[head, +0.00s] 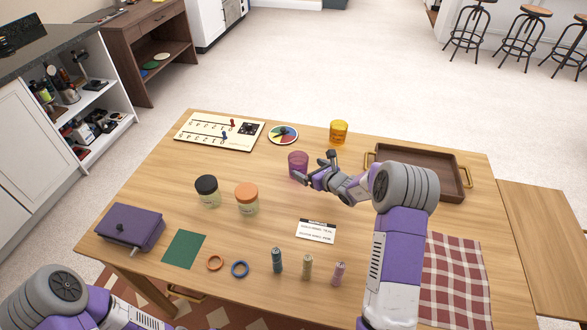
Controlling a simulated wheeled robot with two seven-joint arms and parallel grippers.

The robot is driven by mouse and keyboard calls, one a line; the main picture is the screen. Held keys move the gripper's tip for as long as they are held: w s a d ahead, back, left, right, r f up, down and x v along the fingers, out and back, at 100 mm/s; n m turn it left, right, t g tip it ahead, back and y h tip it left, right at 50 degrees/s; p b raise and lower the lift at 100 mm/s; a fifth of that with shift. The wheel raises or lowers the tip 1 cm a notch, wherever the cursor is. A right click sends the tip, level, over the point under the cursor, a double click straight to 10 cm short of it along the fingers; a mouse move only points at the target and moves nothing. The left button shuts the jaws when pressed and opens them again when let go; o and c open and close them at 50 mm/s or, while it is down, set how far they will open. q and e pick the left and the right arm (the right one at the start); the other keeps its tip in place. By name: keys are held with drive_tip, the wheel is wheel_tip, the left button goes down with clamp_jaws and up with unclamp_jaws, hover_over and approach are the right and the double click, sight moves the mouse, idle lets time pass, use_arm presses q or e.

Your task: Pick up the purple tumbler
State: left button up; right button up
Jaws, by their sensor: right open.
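The purple tumbler (298,161) stands upright on the wooden table (160,165), toward the back middle. It is translucent. My right gripper (316,167) is open just to its right, with the fingers spread and pointing toward it. One finger overlaps the tumbler's lower right edge in the picture; I cannot tell whether they touch. Nothing shows between the fingers. Of my left arm only links show at the lower left; its gripper is out of view.
An amber tumbler (339,132) stands behind my right gripper. A brown tray (467,180) is to the right. A game board (200,131) and colour wheel (283,134) lie behind left. Two jars, with black (207,192) and orange (247,200) lids, stand in front left.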

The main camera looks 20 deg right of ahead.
sight(293, 159)
drive_tip(key=shift+r+b+x, duration=0.1)
drive_tip(key=shift+b+x, duration=0.2)
drive_tip(key=shift+x, duration=1.65)
drive_tip(key=shift+r+b+x, duration=0.15)
drive_tip(key=shift+b+x, duration=0.15)
drive_tip(key=shift+x, duration=1.6)
drive_tip(key=shift+w, duration=0.1)
drive_tip(key=c, duration=1.1)
